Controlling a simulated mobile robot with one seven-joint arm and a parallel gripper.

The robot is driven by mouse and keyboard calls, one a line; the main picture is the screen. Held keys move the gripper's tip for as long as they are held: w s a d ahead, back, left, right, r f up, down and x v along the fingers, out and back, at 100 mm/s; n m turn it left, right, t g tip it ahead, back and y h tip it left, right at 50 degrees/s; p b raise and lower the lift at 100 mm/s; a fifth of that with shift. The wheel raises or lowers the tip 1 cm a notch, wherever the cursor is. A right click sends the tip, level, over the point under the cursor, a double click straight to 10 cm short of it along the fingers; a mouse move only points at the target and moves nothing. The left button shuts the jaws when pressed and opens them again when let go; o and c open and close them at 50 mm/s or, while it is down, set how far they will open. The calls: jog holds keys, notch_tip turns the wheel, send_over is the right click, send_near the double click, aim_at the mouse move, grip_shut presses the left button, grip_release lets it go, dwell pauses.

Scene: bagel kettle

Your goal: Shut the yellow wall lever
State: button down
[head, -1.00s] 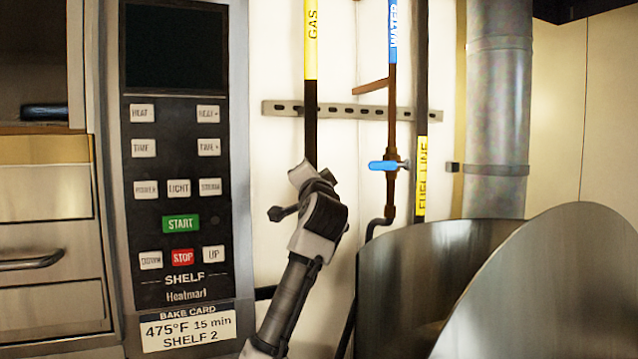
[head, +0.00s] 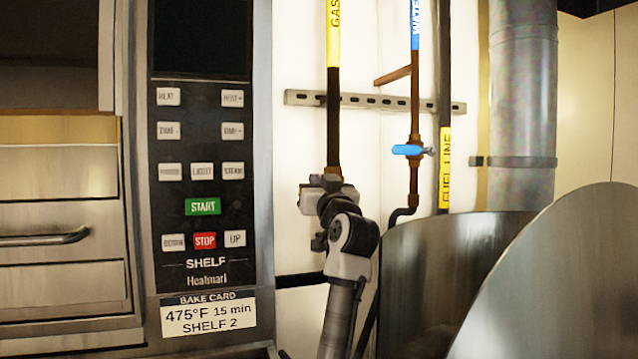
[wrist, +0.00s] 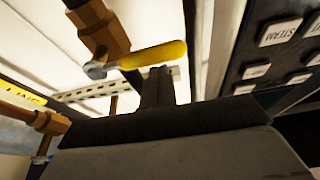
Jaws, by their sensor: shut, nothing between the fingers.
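The yellow lever (wrist: 153,55) shows in the wrist view, reaching right from a metal nut on a brass valve (wrist: 100,28). My gripper (wrist: 157,72) is shut and empty, its fingertips just below the lever in the picture; I cannot tell whether they touch. In the head view my gripper (head: 325,188) is in front of the lower end of the black gas pipe (head: 333,115), which has a yellow GAS label (head: 333,35). There my gripper and wrist hide the lever.
A blue lever (head: 408,150) sits on the copper water pipe (head: 414,100) to the right. A slotted rail (head: 370,102) crosses the wall behind the pipes. The oven control panel (head: 200,140) stands left, a curved metal vessel (head: 440,270) at lower right.

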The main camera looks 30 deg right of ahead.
jog(key=shift+f+n, duration=0.3)
jog(key=shift+n, duration=0.2)
jog(key=shift+a, duration=0.1)
jog(key=shift+f, duration=0.15)
